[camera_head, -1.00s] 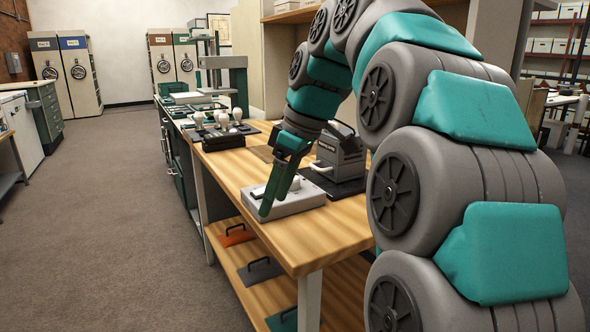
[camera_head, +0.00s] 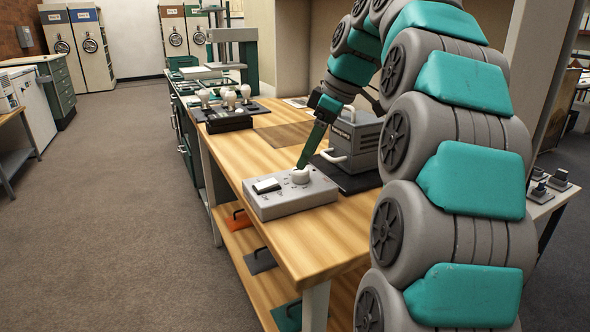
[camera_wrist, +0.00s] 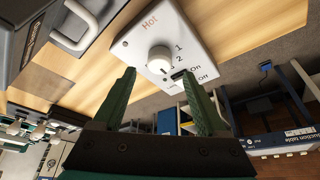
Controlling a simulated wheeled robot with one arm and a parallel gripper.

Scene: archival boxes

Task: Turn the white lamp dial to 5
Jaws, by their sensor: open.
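The white dial (camera_head: 300,175) is a round knob on top of a light grey control box (camera_head: 285,206) at the table's near end. A dark and white rocker switch (camera_head: 266,186) sits left of it. In the wrist view the dial (camera_wrist: 159,59) shows with "Hot", "1", "2", "On" and "Off" printed on the panel; other marks near it are too small to read. My gripper (camera_wrist: 156,73) is open, its green fingers on either side of the dial in the picture. I cannot tell whether they touch it. In the head view the fingers (camera_head: 303,165) reach down to the dial.
A grey machine with a white handle (camera_head: 355,139) stands on a dark mat close behind the box and my gripper. Several white bulbs (camera_head: 230,99) stand on a black base farther back. The wooden tabletop (camera_head: 240,165) left of the box is clear.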

